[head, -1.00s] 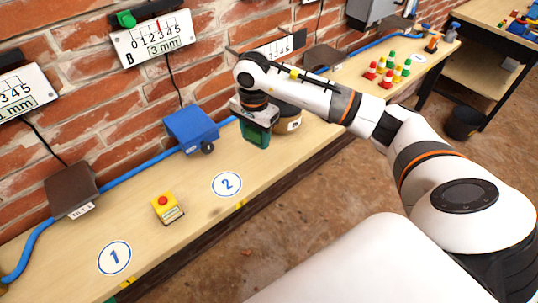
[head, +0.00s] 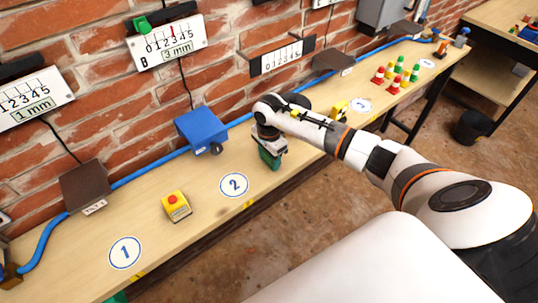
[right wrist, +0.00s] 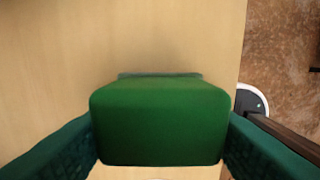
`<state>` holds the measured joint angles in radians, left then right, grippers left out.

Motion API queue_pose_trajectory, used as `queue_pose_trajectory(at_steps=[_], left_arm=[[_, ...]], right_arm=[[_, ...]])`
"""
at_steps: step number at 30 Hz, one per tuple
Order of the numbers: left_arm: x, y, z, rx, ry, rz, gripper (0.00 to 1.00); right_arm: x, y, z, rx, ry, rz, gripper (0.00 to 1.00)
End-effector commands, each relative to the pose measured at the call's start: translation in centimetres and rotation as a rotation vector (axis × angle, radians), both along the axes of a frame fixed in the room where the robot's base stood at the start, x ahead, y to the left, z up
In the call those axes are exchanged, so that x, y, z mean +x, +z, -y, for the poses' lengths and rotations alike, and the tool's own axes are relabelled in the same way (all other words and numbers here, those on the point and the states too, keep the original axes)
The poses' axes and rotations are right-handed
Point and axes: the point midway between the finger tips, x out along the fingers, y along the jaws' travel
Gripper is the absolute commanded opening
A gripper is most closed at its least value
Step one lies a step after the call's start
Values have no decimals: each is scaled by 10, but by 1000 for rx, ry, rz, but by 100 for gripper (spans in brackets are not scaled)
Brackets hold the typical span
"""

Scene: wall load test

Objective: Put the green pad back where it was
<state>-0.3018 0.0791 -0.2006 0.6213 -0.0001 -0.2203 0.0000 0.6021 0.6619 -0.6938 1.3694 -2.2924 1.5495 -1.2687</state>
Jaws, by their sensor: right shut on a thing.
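My right gripper (head: 269,160) is shut on the green pad, low over the front part of the bench, just right of the round label 2 (head: 234,185). In the right wrist view the green pad (right wrist: 160,122) is a rounded block between the two dark green fingers. The pale bench top lies behind it, with a soft shadow by its far edge. I cannot tell whether the pad touches the bench. In the head view the pad is hard to tell from the fingers. My left gripper is not in view.
A blue hose (head: 150,168) runs along the brick wall. Bench around label 1 (head: 125,253) is clear.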

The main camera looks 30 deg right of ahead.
Motion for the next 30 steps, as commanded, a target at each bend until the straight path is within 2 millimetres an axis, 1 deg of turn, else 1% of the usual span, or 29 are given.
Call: queue_pose_trajectory(at_steps=[4,8,9,12,20,23,24,26,29,30], left_arm=[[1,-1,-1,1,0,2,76],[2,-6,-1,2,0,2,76],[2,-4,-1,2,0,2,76],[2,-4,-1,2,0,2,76],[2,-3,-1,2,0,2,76],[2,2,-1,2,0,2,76],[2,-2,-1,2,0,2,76],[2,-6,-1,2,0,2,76],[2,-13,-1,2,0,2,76],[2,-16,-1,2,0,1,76]], right_arm=[[0,0,0,0,0,1,36],[0,-5,0,0,1,0,36],[0,-3,0,1,0,0,60],[0,-3,0,1,0,0,76],[0,-2,0,1,0,0,76],[0,3,0,1,0,0,76],[1,4,0,0,0,3,76],[1,12,0,0,0,4,76],[1,31,1,-2,1,5,76],[2,40,1,-1,1,7,76]])
